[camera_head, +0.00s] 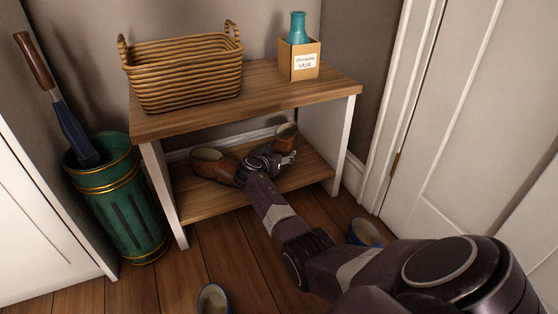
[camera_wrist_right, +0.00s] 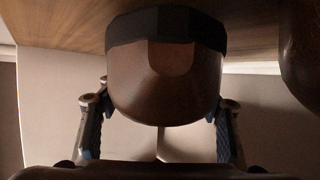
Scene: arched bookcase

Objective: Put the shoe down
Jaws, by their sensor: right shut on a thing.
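A brown shoe (camera_head: 287,132) is at the right of the bench's low shelf (camera_head: 200,201). My right gripper (camera_head: 281,160) is shut on this shoe, its arm reaching in from the lower right. In the right wrist view the held shoe (camera_wrist_right: 155,85) is between the two fingers, its dark sole close to the wood; I cannot tell whether it touches. A second brown shoe (camera_head: 212,162) stands on the shelf to the left, and its edge shows at the right of the wrist view (camera_wrist_right: 305,55). My left gripper is out of view.
On the bench top are a wicker basket (camera_head: 185,75) and a boxed teal vase (camera_head: 299,60). A green stand (camera_head: 125,205) with an umbrella (camera_head: 70,125) is at left. Blue-rimmed shoes lie on the floor, in front (camera_head: 213,300) and at right (camera_head: 364,233).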

